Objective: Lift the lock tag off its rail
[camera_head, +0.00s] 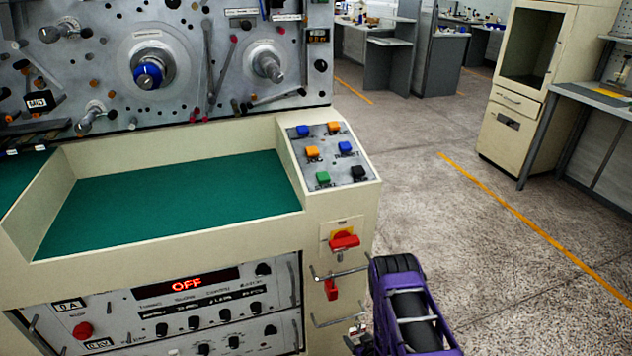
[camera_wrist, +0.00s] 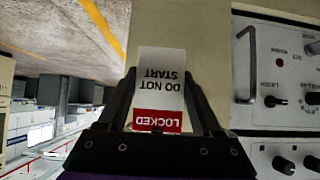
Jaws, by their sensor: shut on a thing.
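The lock tag (camera_wrist: 160,92) is white with a red band and reads LOCKED, DO NOT START, upside down in the wrist view. My gripper (camera_wrist: 160,80) is shut on it, with a dark finger on each side. In the head view my gripper (camera_head: 358,334) is low at the right edge of the cream machine front, beside a thin lower rail (camera_head: 335,321). The tag is too small to make out there. I cannot tell whether it touches a rail.
A red piece (camera_head: 331,289) hangs at an upper rail (camera_head: 340,273), below a red rotary switch (camera_head: 343,240). Open floor (camera_head: 480,270) lies to the right.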

